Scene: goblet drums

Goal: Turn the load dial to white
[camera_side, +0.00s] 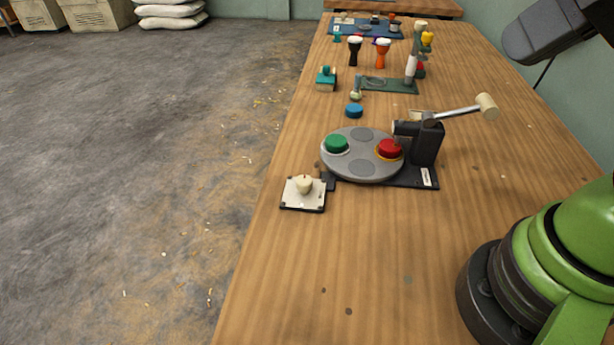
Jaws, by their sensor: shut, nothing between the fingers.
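A small white square plate (290,201) with a cream knob (304,185) on it sits at the table's left edge. It looks like the load dial, but its markings are too small to read. Beside it, a round grey turntable (362,167) carries a green puck (337,143) at left and a red puck (389,149) at right. A black press (426,142) with a metal lever and a pale wooden knob (487,106) stands over its right side. My gripper's fingers are not in view.
A blue puck (354,110) lies behind the turntable. Further back are a teal stamp-like block (326,79), a black drum (354,52), an orange drum (382,54), a green stand (388,85) and a blue mat (350,23). The near wooden table (330,260) is mostly clear.

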